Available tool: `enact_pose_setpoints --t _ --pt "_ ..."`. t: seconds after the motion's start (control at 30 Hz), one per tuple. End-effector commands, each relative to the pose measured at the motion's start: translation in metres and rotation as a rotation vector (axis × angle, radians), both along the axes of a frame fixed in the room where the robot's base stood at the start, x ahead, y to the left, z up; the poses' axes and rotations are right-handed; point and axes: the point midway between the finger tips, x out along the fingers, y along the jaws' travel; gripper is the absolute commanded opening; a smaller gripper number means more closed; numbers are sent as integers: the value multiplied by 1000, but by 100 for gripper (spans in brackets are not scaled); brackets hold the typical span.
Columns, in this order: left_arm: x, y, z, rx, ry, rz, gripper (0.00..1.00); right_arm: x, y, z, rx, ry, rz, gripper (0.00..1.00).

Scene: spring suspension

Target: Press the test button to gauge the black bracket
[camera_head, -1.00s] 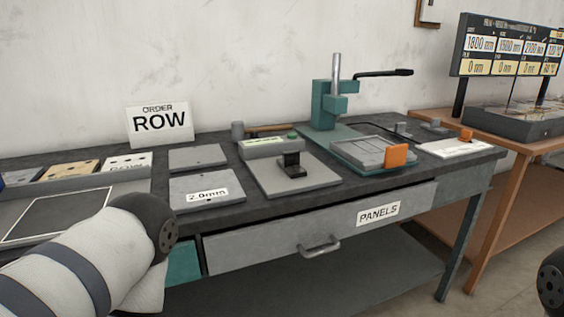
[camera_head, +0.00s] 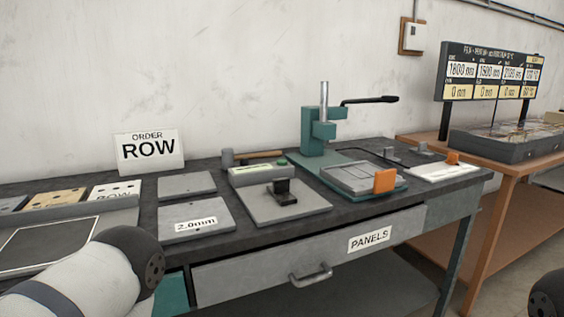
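The black bracket (camera_head: 284,191) stands on a grey gauge plate (camera_head: 300,209) in the middle of the workbench. Behind it is a pale tester box (camera_head: 262,174) with a green display strip and a small green test button (camera_head: 282,162) on its top right. Part of my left arm shows at the lower left, but its gripper is not visible. A dark rounded piece of my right arm shows at the lower right edge, and that gripper is not visible either. Nothing touches the bracket or the button.
A teal lever press (camera_head: 318,135) stands behind, with an orange-handled fixture (camera_head: 384,181) to the right. A hammer (camera_head: 250,155) lies behind the tester. An "ORDER ROW" sign (camera_head: 150,149) and a "2.0mm" plate (camera_head: 194,217) are left. The PANELS drawer (camera_head: 310,255) is below.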

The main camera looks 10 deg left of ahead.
Motion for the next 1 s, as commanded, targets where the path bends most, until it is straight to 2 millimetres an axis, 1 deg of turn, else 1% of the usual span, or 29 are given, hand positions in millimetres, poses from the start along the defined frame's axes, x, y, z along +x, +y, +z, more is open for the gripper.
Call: enact_pose_setpoints --t 0.03,0.07,0.1,0.13,1.0 --pt "0 0 0 0 0 0 17 0 0 0 0 0 0 40" --pt "0 0 0 0 0 0 10 0 0 0 0 0 0 40" --pt "0 0 0 0 0 0 1 0 0 0 0 0 0 40" --pt "0 0 0 0 0 0 0 0 0 0 0 0 0 40" --pt "0 0 0 0 0 0 0 0 0 0 0 0 0 40"
